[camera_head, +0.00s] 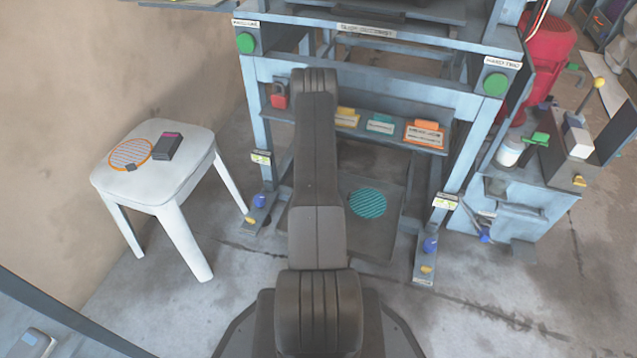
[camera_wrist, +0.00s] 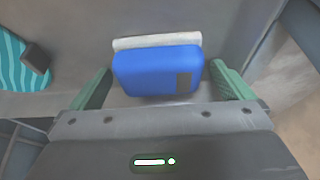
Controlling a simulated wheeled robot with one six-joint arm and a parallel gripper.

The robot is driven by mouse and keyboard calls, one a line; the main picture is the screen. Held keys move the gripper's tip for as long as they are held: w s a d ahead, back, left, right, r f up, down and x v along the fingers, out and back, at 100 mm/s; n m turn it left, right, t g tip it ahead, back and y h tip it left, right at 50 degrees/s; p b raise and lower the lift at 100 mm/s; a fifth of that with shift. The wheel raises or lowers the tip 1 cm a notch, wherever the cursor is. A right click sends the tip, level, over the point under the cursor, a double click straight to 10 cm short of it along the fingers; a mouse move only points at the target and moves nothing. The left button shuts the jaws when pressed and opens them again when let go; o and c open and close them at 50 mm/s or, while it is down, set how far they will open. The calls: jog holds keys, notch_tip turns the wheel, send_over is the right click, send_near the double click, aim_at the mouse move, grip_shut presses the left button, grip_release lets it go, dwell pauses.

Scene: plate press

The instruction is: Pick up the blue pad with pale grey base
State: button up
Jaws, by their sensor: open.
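The blue pad (camera_wrist: 150,72) shows in the wrist view, with its pale grey base (camera_wrist: 155,42) as a strip along its far edge. A dark grey patch is on the pad's right side. My gripper (camera_wrist: 160,70) is open, with one green finger to the left of the pad and one to the right. Small gaps show between the fingers and the pad. In the head view I cannot make out the pad or my gripper; my own arm covers the middle of the picture.
A teal striped disc (camera_head: 368,203) lies on a dark mat (camera_head: 383,243) under the blue-grey press frame (camera_head: 375,75). A white stool (camera_head: 165,187) at left bears an orange-rimmed disc (camera_head: 130,153) and a dark block (camera_head: 168,146). A cluttered cabinet (camera_head: 535,195) stands at right.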

jog(key=c, duration=1)
jog(key=shift+r, duration=0.1)
